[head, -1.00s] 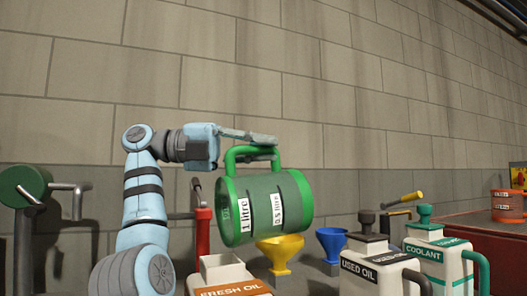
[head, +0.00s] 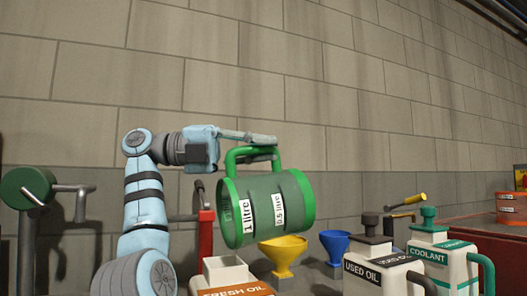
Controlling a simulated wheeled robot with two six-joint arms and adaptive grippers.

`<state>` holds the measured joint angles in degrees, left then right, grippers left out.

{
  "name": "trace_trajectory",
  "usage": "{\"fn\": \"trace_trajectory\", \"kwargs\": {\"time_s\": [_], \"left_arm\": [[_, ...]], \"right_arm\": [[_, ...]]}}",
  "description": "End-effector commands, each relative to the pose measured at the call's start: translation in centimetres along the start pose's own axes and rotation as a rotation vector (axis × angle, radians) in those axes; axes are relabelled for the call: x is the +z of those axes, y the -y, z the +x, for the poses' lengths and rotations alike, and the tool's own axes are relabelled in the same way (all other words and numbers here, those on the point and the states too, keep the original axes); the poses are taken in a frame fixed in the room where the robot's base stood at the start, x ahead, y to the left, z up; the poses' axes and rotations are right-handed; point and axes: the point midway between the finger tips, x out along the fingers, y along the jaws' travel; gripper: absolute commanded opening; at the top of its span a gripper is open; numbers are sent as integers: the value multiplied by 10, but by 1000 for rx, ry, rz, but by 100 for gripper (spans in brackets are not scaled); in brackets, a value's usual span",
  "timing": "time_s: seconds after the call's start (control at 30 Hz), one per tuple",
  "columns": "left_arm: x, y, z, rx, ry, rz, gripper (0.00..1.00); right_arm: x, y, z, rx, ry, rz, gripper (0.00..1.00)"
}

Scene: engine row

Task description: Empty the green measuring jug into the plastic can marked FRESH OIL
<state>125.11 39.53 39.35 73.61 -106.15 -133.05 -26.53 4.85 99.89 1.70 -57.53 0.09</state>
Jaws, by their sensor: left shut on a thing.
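The green measuring jug (head: 266,207) is tipped onto its side in the air, its handle on top. Its labels read 1 litre and 0.5 litre. My left gripper (head: 262,147) is shut on the jug's handle. The FRESH OIL can (head: 230,275) stands below and to the left, a white can with an orange label and an open square neck; its lower part is cut off by the frame. The jug's left end is above and slightly right of the neck. I see no stream of oil, and the jug's inside is hidden. My right gripper is not in view.
The capped USED OIL can (head: 377,264) and COOLANT can (head: 440,258) stand to the right.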

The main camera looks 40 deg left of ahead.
Motion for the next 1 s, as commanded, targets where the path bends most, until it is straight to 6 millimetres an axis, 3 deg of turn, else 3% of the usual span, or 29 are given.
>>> {"fn": "trace_trajectory", "kwargs": {"time_s": [0.4,1.0], "left_arm": [[-2,2,-5,-29,9,13,0],[-4,5,-12,-70,22,31,0]], "right_arm": [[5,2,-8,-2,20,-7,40],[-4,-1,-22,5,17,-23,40]]}}
